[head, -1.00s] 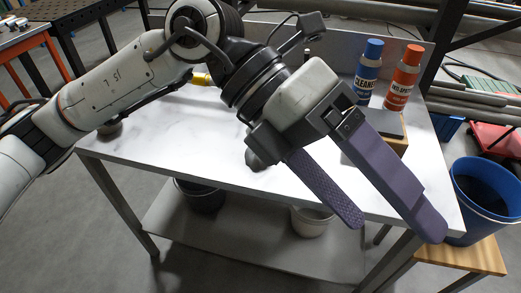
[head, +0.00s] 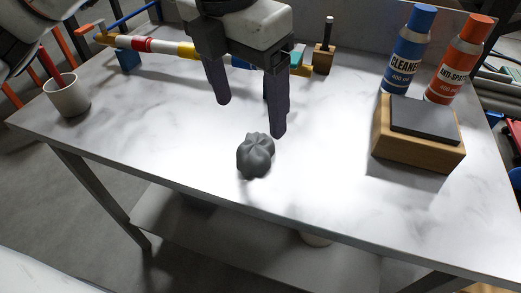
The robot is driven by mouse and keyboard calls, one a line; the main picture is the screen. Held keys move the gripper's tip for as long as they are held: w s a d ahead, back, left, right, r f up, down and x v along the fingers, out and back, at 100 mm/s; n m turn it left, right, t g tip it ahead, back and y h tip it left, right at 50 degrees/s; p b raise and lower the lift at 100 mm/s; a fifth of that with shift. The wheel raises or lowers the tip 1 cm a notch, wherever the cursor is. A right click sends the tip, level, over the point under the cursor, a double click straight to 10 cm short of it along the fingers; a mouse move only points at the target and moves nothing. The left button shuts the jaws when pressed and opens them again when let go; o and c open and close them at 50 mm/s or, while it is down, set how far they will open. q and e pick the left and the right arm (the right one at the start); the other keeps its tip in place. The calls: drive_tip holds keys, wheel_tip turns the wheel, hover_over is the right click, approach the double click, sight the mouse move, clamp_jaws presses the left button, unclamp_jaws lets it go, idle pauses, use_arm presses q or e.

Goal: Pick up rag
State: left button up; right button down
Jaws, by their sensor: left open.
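A crumpled dark grey rag (head: 256,156) lies on the white marbled table (head: 150,135), near its front edge and about mid-width. My left gripper (head: 251,120) hangs above the table just behind the rag, fingers pointing down. Its two purple-grey fingers are spread apart with nothing between them. The right fingertip appears close to the rag's upper edge in the picture; I cannot tell whether they touch. My right gripper is not in view.
A white cup (head: 67,96) stands at the left. A blue bottle (head: 408,50) and a red bottle (head: 459,60) stand at the back right behind a wooden block with a grey top (head: 418,138). A striped bar (head: 160,46) lies along the back.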

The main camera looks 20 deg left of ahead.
sight(254, 144)
use_arm(q)
drive_tip(key=f, duration=0.7)
drive_tip(key=w+f, duration=0.1)
drive_tip(key=f, duration=0.2)
drive_tip(key=shift+w+d+f, duration=0.1)
drive_tip(key=shift+d+f, duration=0.05)
drive_tip(key=shift+f, duration=0.05)
drive_tip(key=c, duration=1.1)
